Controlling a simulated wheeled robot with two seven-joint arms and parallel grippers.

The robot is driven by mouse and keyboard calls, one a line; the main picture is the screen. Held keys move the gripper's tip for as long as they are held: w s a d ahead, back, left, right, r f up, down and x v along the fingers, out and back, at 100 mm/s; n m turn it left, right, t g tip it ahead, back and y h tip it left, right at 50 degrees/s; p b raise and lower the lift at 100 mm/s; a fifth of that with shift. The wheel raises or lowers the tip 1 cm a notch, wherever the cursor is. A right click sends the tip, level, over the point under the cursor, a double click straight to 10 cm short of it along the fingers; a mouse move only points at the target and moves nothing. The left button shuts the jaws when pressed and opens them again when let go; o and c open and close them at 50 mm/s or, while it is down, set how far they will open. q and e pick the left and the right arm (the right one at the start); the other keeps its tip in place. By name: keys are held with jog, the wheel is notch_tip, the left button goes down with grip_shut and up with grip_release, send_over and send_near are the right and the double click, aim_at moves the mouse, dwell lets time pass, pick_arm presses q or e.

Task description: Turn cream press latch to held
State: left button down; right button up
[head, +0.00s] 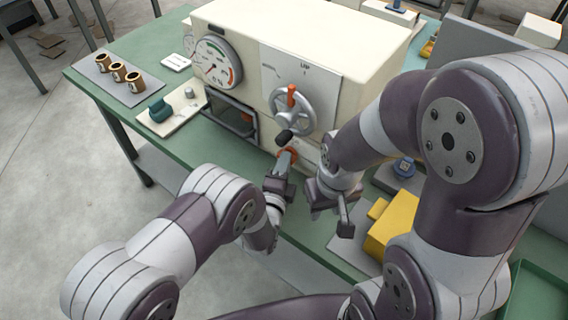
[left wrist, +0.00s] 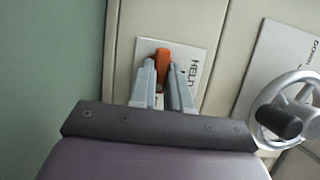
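The cream press (head: 330,50) stands on the green table. Its orange latch (left wrist: 163,62) sits low on the front panel, on a white plate lettered HELD (left wrist: 195,72). My left gripper (head: 285,162) is at the latch; in the left wrist view its fingers (left wrist: 162,74) lie on both sides of the orange handle and appear closed on it. The latch (head: 289,153) is mostly hidden by the gripper in the head view.
A handwheel (head: 296,112) with a dark knob is just above the latch; it shows right in the left wrist view (left wrist: 288,108). Gauges (head: 213,62) and a dark window (head: 232,113) are to the left. A yellow block (head: 393,225) sits at right. Brown cups stand on a grey mat (head: 103,68).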

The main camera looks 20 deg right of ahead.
dwell(0.3)
pick_arm(q)
jog(key=n, duration=0.1)
jog(key=n+g+p, duration=0.1)
jog(key=shift+r+n, duration=0.25)
jog(key=shift+n, duration=0.15)
jog(key=n+g, duration=0.1)
jog(key=n, duration=0.1)
jog(key=n+g, duration=0.1)
jog(key=n, duration=0.1)
jog(key=shift+w+a+r+g, duration=0.1)
jog(key=shift+g, duration=0.2)
jog(key=n+g, duration=0.2)
jog(key=n, duration=0.1)
jog(key=shift+w+a+h, duration=0.1)
jog(key=shift+w+h, duration=0.05)
jog(key=shift+h, duration=0.15)
jog(key=shift+w+a+r+n+g+h, duration=0.1)
jog(key=shift+n+g+h, duration=0.7)
jog(key=shift+n, duration=1)
jog(key=c, duration=1.1)
grip_release()
